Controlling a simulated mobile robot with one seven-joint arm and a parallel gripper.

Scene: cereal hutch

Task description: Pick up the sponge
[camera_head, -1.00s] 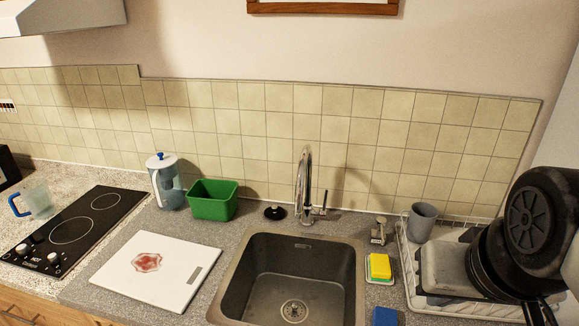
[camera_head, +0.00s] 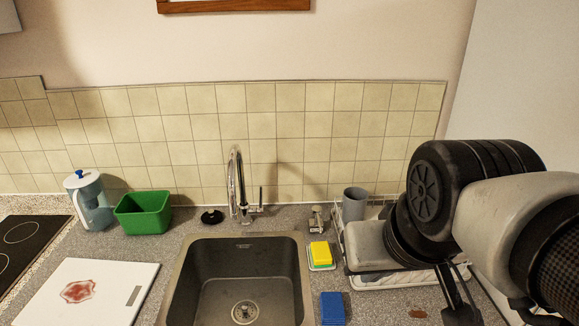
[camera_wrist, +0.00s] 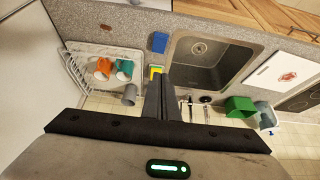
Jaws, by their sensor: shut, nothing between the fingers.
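A yellow sponge with a green underside (camera_head: 320,253) lies on a small white dish just right of the sink. A blue block (camera_head: 332,308), which could be another sponge, lies on the counter nearer the front. In the wrist view, the yellow sponge (camera_wrist: 156,69) shows just left of my fingertips and is partly hidden by them. The blue block (camera_wrist: 159,42) lies clear beyond it. My gripper (camera_wrist: 168,80) is shut and empty, and appears above the counter, apart from both. In the head view my arm fills the right side.
The sink (camera_head: 240,280) with its tall tap (camera_head: 236,185) is left of the sponge. A dish rack (camera_head: 365,283) with a grey cup (camera_head: 354,204) stands to the right; orange (camera_wrist: 103,70) and teal cups (camera_wrist: 124,69) show in it. A soap dispenser (camera_head: 316,219) stands behind the sponge.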

